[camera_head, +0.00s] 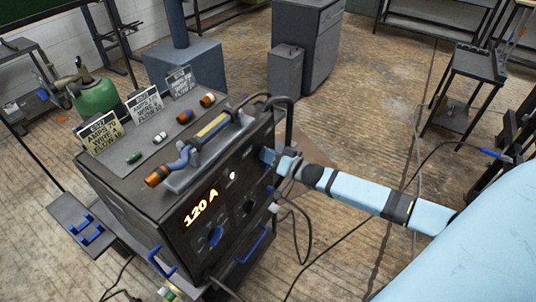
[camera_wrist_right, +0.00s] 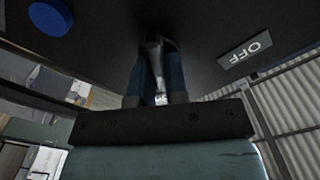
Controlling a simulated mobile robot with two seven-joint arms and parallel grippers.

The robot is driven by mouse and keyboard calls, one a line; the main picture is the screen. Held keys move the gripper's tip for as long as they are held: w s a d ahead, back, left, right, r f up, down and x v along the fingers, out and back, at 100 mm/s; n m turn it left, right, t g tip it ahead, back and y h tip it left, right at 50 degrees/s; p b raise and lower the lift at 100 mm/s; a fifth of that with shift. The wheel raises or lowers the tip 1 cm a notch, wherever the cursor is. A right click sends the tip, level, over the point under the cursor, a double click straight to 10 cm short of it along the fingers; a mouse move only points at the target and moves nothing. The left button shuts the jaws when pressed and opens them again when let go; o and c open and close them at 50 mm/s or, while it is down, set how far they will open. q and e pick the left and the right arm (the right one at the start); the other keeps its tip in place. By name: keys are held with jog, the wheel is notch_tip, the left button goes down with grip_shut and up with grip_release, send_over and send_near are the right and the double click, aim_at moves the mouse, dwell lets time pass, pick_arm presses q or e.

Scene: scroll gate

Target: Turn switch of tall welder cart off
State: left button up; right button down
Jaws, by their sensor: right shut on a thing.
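The tall welder cart (camera_head: 130,185) stands left of centre, a dark box with a lit "120 A" readout (camera_head: 201,207) and blue knobs on its front panel. My right gripper (camera_head: 268,156) reaches in from the right and touches the upper right part of that panel. In the right wrist view, its two blue fingers (camera_wrist_right: 156,75) are shut on a grey metal switch lever (camera_wrist_right: 154,55) on the dark panel. An "OFF" plate (camera_wrist_right: 245,48) is to the right of the lever. The fingers hide part of the switch. My left gripper is not in view.
A blue knob (camera_wrist_right: 50,19) is on the panel in the wrist view. Cables hang beside the cart's front. A grey cabinet (camera_head: 306,45) stands behind; open floor (camera_head: 370,130) lies to the right.

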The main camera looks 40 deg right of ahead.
jog(key=n, duration=0.4)
jog(key=n+p, duration=0.1)
jog(key=n, duration=0.4)
jog(key=a+n+p, duration=0.1)
jog(key=n, duration=0.3)
jog(key=shift+s, duration=0.2)
jog(key=shift+n, duration=1.1)
jog(key=c, duration=1.1)
grip_release()
jog(key=shift+s, duration=0.1)
